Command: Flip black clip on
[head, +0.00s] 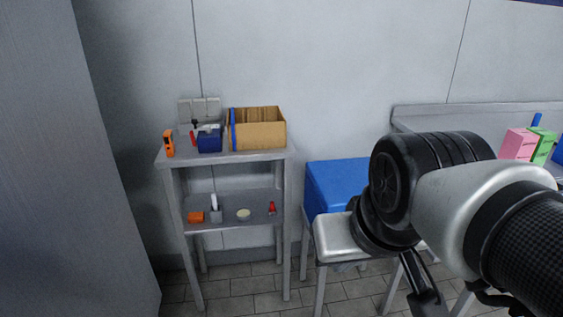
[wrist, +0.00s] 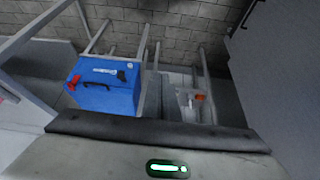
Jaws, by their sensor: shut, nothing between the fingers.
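I cannot make out the black clip for certain. A small dark piece (head: 195,122) shows on the shelf top in the head view, beside a red item and a dark blue box (head: 209,143). In the wrist view, a blue case (wrist: 108,98) has a black handle and a small black piece (wrist: 121,75) on it. My gripper (head: 426,300) hangs low at the right in the head view, well apart from the shelf. It is shut and empty, partly cut off by the frame's lower edge.
A grey shelf unit (head: 289,205) stands against the wall, with a cardboard box (head: 262,135) and an orange tool (head: 169,146) on top. Several small items lie on its lower level. A large blue box (head: 335,183) is partly behind my arm. Pink (head: 518,145) and green boxes stand right.

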